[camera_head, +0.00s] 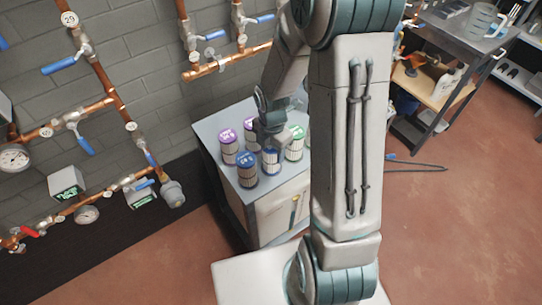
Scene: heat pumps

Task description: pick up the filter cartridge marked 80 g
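Several filter cartridges with pleated pale sides and coloured caps stand upright on a grey cabinet top. A purple-capped cartridge (229,150) is at the left, with another purple-capped one (250,127) behind it. A blue-capped cartridge (247,173) stands at the front, and a second blue-capped one (270,163) stands right of it. A green-capped cartridge (294,145) is at the right. The cap markings are too small to read, so I cannot tell which says 80 g. My gripper (273,141) points down just above the second blue-capped cartridge; its fingers are too small to judge, and contact is unclear.
The cabinet (221,122) stands by a grey block wall with copper pipes (105,85), blue-handled valves and gauges. My arm hides the cabinet's right part. A workbench (450,45) with a jug (482,20) is at the upper right. Red floor (450,220) at right is mostly clear.

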